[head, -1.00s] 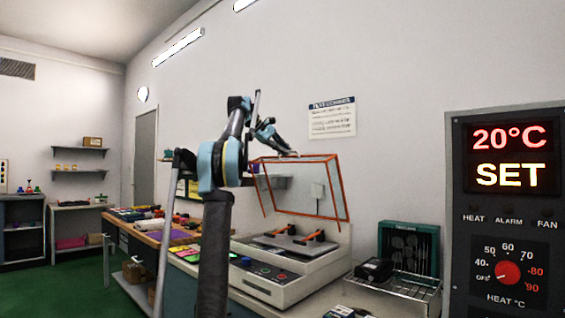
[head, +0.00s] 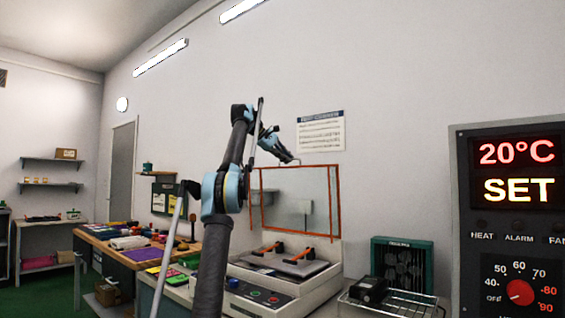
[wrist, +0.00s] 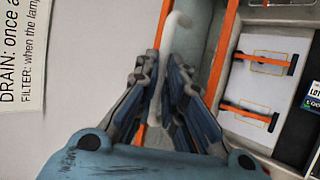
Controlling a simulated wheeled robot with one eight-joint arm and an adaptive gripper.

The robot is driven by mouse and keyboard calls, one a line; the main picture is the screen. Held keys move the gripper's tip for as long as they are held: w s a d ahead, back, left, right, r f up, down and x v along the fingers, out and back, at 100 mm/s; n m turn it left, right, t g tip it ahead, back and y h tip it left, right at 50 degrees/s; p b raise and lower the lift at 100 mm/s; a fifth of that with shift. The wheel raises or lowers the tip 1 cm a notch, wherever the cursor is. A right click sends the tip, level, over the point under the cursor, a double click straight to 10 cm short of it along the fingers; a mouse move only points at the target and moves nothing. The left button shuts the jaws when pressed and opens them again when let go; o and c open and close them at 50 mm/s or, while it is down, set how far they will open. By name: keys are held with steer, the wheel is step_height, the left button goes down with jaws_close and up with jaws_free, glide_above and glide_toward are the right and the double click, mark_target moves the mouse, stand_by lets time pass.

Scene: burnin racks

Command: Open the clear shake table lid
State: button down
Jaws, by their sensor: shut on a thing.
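The clear lid (head: 290,187) with its orange frame stands raised, close to upright, at the back of the shake table (head: 262,293). My gripper (head: 294,160) is at the lid's top edge. In the wrist view my gripper (wrist: 161,75) is shut on a pale bar-like handle (wrist: 178,22) beside the orange frame edge. The fingers partly hide the handle. The open table shows a grey plate with orange-and-black clamps (head: 302,255); they also show in the wrist view (wrist: 248,115).
A wall sign (head: 320,132) hangs just above the lid. A control panel (head: 510,220) reading 20°C fills the right side. A green unit (head: 402,262) and a wire rack (head: 400,305) with a black box stand right of the table. A cluttered bench (head: 125,248) is at left.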

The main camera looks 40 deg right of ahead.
steer(key=shift+w+a, duration=0.15)
steer(key=c, duration=1.7)
jaws_free()
steer(key=shift+a+r, duration=0.1)
steer(key=shift+w+a+r, duration=0.15)
steer(key=shift+a+r, duration=0.15)
steer(key=shift+a, duration=0.05)
steer(key=a, duration=0.4)
steer(key=w+a, duration=0.1)
steer(key=a, duration=0.3)
steer(key=w+a, duration=0.1)
steer(key=a, duration=0.2)
steer(key=shift+w+a, duration=0.2)
steer(key=shift+a, duration=0.2)
